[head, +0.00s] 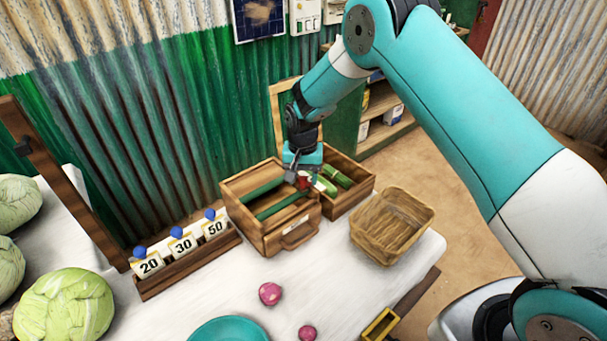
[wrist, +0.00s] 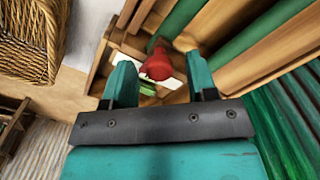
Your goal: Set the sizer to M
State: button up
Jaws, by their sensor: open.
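The sizer (head: 262,228) is a wooden box with green rails (head: 281,204) across its open top, standing on the white table. A red knob (head: 303,180) shows at its far right side, just under my gripper (head: 302,177). In the wrist view, the red knob (wrist: 157,66) lies between the two teal fingers of my gripper (wrist: 159,62), with gaps on both sides. The fingers are open and hold nothing. A white strip (wrist: 172,82) shows beside the knob. I cannot read any size letters, so the present setting cannot be told.
A wooden crate with green vegetables (head: 364,182) adjoins the sizer on the right. A wicker basket (head: 393,227) stands at front right. Number cards in a wooden rack (head: 190,262) stand left. Pink-red round items (head: 269,293) and a teal dish (head: 229,331) lie in front.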

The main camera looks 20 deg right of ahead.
grip_shut()
jog(key=shift+w+a+b, duration=0.35)
jog(key=shift+w+b, duration=0.05)
jog(key=shift+w+d+r, duration=0.1)
jog(key=shift+w+d, duration=0.05)
jog(key=shift+d, duration=0.1)
grip_release()
jog(key=shift+a, duration=0.1)
notch_tip(320, 180, up, 17)
jog(key=b, duration=0.2)
jog(key=shift+r+b, duration=0.15)
jog(key=shift+b, duration=0.15)
